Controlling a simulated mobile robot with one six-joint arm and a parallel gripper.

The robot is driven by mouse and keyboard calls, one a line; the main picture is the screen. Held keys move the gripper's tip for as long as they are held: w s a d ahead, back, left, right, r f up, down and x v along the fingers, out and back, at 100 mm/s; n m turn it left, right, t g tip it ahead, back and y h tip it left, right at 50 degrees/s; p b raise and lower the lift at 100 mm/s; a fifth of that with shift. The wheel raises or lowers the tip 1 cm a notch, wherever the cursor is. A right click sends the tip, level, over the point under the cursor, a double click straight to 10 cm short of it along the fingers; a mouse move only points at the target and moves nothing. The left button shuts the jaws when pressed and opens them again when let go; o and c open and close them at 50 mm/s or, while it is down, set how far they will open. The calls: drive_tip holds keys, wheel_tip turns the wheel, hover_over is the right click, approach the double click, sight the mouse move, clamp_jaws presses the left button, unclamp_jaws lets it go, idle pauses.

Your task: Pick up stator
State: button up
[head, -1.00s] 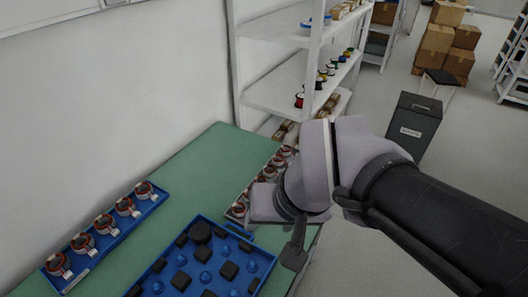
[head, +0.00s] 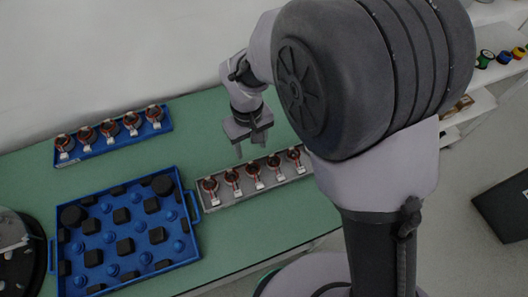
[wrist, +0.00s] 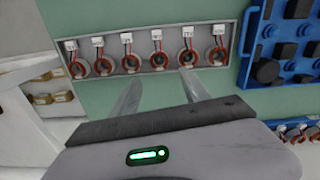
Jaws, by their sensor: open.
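Several stators stand in a row in a light grey tray (head: 228,199); each is a ring with red-brown windings and a white connector. One of these stators (head: 253,171) is near the row's middle. The row also shows across the top of the wrist view, with one stator (wrist: 158,60) just beyond my fingertips. My gripper (head: 252,150) is open and empty, pointing down above the table behind the row. In the wrist view my gripper (wrist: 160,80) has its fingers apart with nothing between them. My arm may hide the tray's right end in the head view.
A blue tray (head: 165,124) with several similar stators lies by the wall. A larger blue tray (head: 196,205) with black blocks and blue knobs lies left of the grey tray. Green table (head: 225,232) is bare in front. White shelves (head: 478,112) stand at right.

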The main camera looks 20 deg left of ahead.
sight(253, 170)
wheel_tip(253, 170, down, 13)
drive_tip(key=b, duration=0.4)
drive_tip(key=shift+w, duration=0.15)
drive_tip(key=shift+r, duration=0.1)
drive_tip(key=shift+c, duration=1.1)
clamp_jaws()
